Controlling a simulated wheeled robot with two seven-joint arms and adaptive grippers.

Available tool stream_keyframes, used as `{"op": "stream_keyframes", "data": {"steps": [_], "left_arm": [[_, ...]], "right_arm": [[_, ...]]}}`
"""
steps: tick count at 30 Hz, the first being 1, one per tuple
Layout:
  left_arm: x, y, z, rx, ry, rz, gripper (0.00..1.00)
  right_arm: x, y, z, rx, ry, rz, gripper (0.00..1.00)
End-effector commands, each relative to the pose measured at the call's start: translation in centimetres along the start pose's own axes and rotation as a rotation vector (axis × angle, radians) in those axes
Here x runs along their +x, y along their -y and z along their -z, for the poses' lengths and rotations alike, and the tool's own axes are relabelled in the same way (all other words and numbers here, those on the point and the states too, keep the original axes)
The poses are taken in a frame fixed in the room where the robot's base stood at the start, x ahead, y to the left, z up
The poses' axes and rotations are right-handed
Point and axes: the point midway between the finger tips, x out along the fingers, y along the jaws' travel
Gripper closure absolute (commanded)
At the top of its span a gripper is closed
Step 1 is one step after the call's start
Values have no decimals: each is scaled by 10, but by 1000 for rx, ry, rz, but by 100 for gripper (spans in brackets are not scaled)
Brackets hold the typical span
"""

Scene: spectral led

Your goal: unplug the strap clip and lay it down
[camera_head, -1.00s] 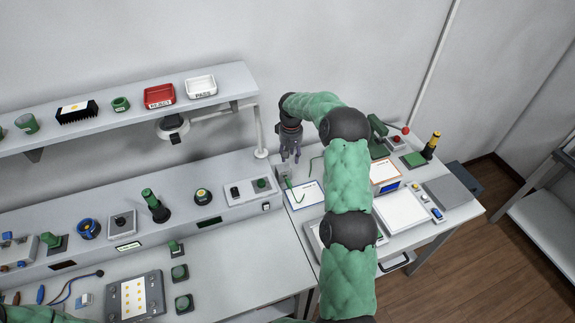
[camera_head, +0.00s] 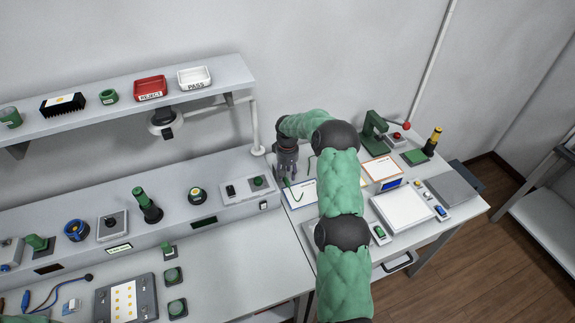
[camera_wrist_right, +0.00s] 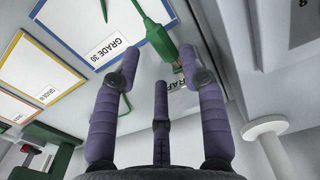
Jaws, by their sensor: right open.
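The strap clip (camera_wrist_right: 190,65) is a green plug-like piece with a green cord, in the right wrist view. It sits at a block whose label is partly hidden by a finger. My right gripper (camera_wrist_right: 160,65) has purple fingers, open, with the clip near the right fingertip. I cannot tell whether they touch. In the head view the right gripper (camera_head: 285,174) is low over the back left of the right-hand table, and part of the green cord (camera_head: 298,192) shows beside it. My left gripper is not in view.
A white mat with a blue border, labelled GRADE 30 (camera_wrist_right: 107,48), lies beside the clip. Orange- and yellow-edged mats lie farther left in the wrist view. A green press (camera_head: 372,130) and white tray (camera_head: 403,210) stand on the same table. A lamp post (camera_head: 256,130) rises close by.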

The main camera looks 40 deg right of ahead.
Motion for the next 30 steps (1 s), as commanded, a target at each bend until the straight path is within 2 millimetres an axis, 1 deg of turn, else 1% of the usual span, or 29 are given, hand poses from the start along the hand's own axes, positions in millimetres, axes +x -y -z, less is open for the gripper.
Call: {"op": "stream_keyframes", "data": {"steps": [1, 3, 6, 9, 13, 20, 21, 23, 24, 25, 29, 30], "left_arm": [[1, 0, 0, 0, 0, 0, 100], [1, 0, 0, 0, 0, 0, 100], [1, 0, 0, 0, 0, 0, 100], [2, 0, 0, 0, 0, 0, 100], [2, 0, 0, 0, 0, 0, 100], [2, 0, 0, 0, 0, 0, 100], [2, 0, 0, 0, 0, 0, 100], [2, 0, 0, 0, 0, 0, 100], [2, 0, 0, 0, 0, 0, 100], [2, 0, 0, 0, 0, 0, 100], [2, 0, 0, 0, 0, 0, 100], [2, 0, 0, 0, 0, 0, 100]], "right_arm": [[9, 0, 0, 1, 2, 0, 57], [18, -1, 0, 1, 1, 0, 57], [28, -1, 0, 0, 0, -1, 57], [34, -1, 0, 0, 0, -1, 57], [38, 0, 0, 0, -1, -1, 57], [38, 0, 0, 0, -1, -1, 57], [38, 0, 0, 0, -1, -1, 63], [38, 0, 0, 0, -1, -1, 80], [38, 0, 0, 0, -1, -1, 91], [38, 0, 0, 0, -1, -1, 100], [38, 0, 0, 0, -1, -1, 100], [38, 0, 0, 0, -1, -1, 77]]}}
